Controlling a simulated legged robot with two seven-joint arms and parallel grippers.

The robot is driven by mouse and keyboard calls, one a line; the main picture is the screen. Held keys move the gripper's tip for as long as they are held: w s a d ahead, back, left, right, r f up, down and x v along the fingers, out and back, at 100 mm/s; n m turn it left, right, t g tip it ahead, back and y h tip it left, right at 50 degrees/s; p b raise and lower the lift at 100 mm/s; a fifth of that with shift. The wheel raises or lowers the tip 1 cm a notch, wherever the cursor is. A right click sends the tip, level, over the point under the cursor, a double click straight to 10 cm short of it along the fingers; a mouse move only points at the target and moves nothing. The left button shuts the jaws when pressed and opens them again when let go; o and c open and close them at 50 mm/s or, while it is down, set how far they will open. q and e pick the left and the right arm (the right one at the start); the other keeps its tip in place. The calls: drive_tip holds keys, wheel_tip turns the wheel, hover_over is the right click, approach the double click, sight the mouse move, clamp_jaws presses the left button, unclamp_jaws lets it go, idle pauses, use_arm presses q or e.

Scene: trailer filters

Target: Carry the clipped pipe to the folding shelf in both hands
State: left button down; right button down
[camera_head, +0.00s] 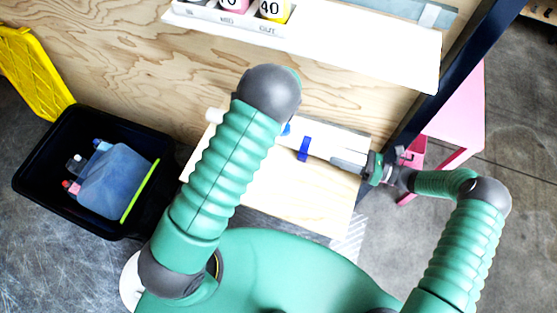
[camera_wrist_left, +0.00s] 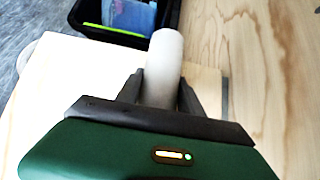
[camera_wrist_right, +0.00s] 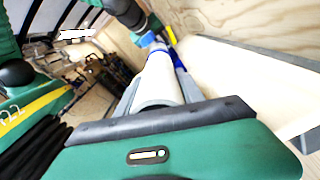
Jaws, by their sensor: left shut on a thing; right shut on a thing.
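The white pipe (camera_head: 325,148) with blue clips (camera_head: 303,149) lies across the middle of the head view, above or on a pale wooden board (camera_head: 310,205) that looks like the folding shelf. I cannot tell whether pipe and board touch. My right gripper (camera_head: 368,168) is shut on the pipe's right end; the right wrist view shows the pipe (camera_wrist_right: 157,82) between its fingers. My left gripper (camera_wrist_left: 160,80) is shut on the pipe's other end (camera_wrist_left: 165,52) in the left wrist view. My left arm hides that gripper and part of the pipe in the head view.
A dark post (camera_head: 445,85) and a pink stand (camera_head: 460,115) are on the right.

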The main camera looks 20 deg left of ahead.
use_arm(q)
drive_tip(key=c, duration=0.8)
unclamp_jaws()
drive_tip(key=shift+s, duration=0.1)
use_arm(e)
drive_tip(key=c, duration=0.7)
unclamp_jaws()
drive_tip(key=shift+c, duration=0.2)
use_arm(q)
drive_tip(key=shift+o, duration=0.2)
drive_tip(key=shift+d, duration=0.1)
drive_tip(key=shift+d+r, duration=0.25)
drive_tip(key=shift+r, duration=0.05)
drive_tip(key=v, duration=1)
drive_tip(key=shift+d+r, duration=0.1)
drive_tip(key=shift+d, duration=0.2)
use_arm(e)
drive_tip(key=shift+d, duration=0.1)
use_arm(q)
drive_tip(key=shift+d+r, duration=0.15)
use_arm(e)
drive_tip(key=shift+d, duration=0.1)
drive_tip(key=d, duration=1.2)
drive_tip(key=shift+f, duration=0.15)
